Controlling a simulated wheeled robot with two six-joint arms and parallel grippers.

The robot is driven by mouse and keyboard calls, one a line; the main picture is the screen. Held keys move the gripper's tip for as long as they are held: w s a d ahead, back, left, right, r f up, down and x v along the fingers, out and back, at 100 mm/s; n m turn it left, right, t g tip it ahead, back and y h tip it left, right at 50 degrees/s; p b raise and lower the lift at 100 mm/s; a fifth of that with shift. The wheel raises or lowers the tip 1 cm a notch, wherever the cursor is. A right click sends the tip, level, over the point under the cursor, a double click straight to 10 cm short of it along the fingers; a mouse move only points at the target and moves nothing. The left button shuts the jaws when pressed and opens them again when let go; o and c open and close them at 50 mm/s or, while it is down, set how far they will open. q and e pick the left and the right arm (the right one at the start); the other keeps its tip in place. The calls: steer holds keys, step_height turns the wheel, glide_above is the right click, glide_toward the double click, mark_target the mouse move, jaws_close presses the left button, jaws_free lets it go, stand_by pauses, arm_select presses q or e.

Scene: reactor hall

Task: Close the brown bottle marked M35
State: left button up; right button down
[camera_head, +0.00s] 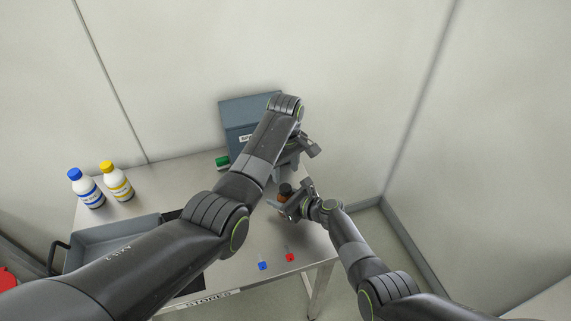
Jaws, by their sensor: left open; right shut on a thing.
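A small brown bottle (282,198) stands near the right side of the table, with a dark top; its marking cannot be read. My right gripper (291,206) is shut on it from the right and hides part of it. I cannot tell whether the dark top is a cap. My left gripper (304,157) is open, above and behind the bottle, in front of the grey box. Its arm crosses the middle of the view and hides much of the table.
A blue-capped bottle (86,189) and a yellow-capped bottle (117,182) stand at the left. A grey tray (118,241) lies in front of them. A grey box (236,117) and a green-capped item (222,162) are at the back. Small blue (263,266) and red (290,257) pieces are near the front edge.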

mark_target(285, 187)
arm_select(q)
steer(key=shift+f, duration=3.2)
steer(key=c, duration=1)
steer(key=m, duration=0.6)
steer(key=shift+m, duration=0.3)
steer(key=o, duration=1.1)
steer(key=shift+c, duration=0.2)
steer(key=shift+r, duration=2.3)
